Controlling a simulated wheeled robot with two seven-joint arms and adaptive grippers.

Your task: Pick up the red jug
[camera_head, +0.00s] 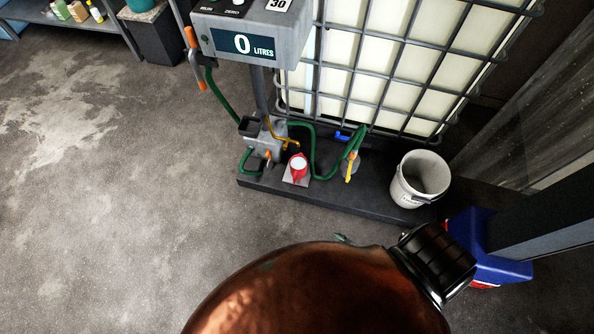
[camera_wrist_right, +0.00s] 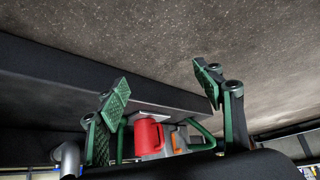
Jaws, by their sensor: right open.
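The red jug (camera_head: 298,168) stands on a small pale plate on the dark low platform, beside the grey pump; its pale inside shows from above. In the right wrist view the red jug (camera_wrist_right: 147,137) appears between and beyond the fingers, nearer the left finger in the picture, and apart from them. My right gripper (camera_wrist_right: 163,88) is open and empty, with two green-padded fingers spread. In the head view only a small green tip (camera_head: 341,239) of it shows behind my copper-coloured arm; the rest is hidden. My left gripper is not in view.
The platform (camera_head: 370,200) also carries the grey pump (camera_head: 264,142), green hoses, a yellow-handled nozzle (camera_head: 351,167) and a white bucket (camera_head: 420,178). A caged tank (camera_head: 385,60) rises behind. A display reading 0 litres (camera_head: 243,43) stands above. The floor left is clear.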

